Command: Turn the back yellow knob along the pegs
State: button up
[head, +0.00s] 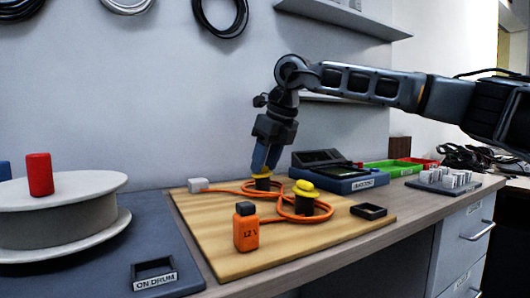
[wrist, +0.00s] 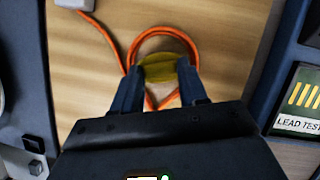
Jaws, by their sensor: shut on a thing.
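The back yellow knob (head: 262,175) sits on top of a dark peg (head: 262,184) on the wooden board. My gripper (head: 265,160) points down from above and is shut on this knob. In the wrist view the knob (wrist: 158,68) shows between the two blue fingertips (wrist: 158,78), partly hidden by them. The front yellow knob (head: 305,188) sits on a second dark peg (head: 304,205), nearer and to the right. An orange cable (head: 283,219) loops around both pegs, between a white block (head: 198,185) and an orange "12 V" block (head: 246,230).
A cable drum (head: 60,223) with a red cylinder (head: 40,175) stands at the left on a blue mat. A lead tester (head: 335,172) stands close to the right of my gripper. A small black tray (head: 369,211) lies at the board's right edge. Green bin (head: 390,167) beyond.

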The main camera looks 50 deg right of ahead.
jog(key=n+p, duration=0.1)
jog(key=n+y+p, duration=0.1)
jog(key=n+p, duration=0.2)
jog(key=shift+w+d+r+n+g+y, duration=0.1)
jog(key=shift+d+r+n+g+y, duration=0.1)
jog(key=shift+r+n+g+y, duration=0.15)
jog(key=n+p, duration=0.1)
jog(key=p, duration=0.1)
jog(key=n+y+p, duration=0.1)
jog(key=n+p, duration=0.1)
jog(key=shift+w+d+f+n+g, duration=0.1)
jog(key=shift+d+n+g, duration=0.05)
jog(key=shift+n+g, duration=0.15)
jog(key=shift+w+n+g+y+p, duration=0.1)
jog(key=shift+n+g+y+p, duration=0.3)
jog(key=shift+n+p, duration=0.8)
jog(key=shift+w+d+f+n+g+y+p, duration=0.1)
jog(key=shift+n+g+y+p, duration=0.15)
jog(key=shift+n+p, duration=0.45)
jog(key=shift+f+n+g+y+p, duration=0.1)
jog(key=shift+n+g+p, duration=0.2)
jog(key=shift+n, duration=0.65)
jog(key=o, duration=1.1)
jog(key=shift+c, duration=0.2)
jog(key=w+v, duration=0.1)
jog(key=v, duration=0.6)
jog(key=shift+s+r+p, duration=0.35)
jog(key=shift+s+p, duration=0.1)
jog(key=shift+s, duration=0.05)
